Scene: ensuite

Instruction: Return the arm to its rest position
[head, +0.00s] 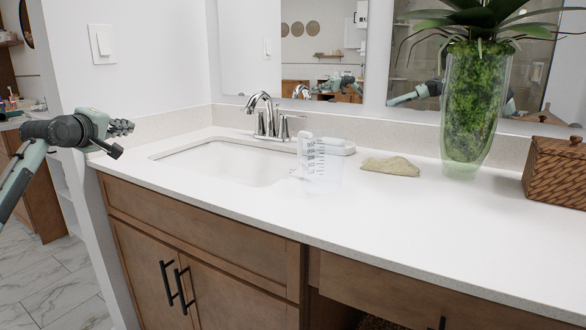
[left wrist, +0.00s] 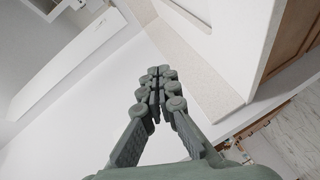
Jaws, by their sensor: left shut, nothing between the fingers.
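My left gripper (head: 122,128) is in the head view at the left, raised in front of the wall at about the height of the counter's left end. Its fingers point right, toward the sink side. In the left wrist view my left gripper (left wrist: 156,75) has its fingertips together with nothing between them. Part of my left arm (head: 25,165) runs down to the left edge of the head view. My right gripper does not show directly.
The white counter (head: 400,225) holds a sink (head: 225,165), a faucet (head: 262,115), a clear measuring cup (head: 320,165), a tan cloth (head: 390,167), a glass plant vase (head: 472,110) and a woven box (head: 556,170). Its front right is bare. A mirror (head: 300,50) hangs behind.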

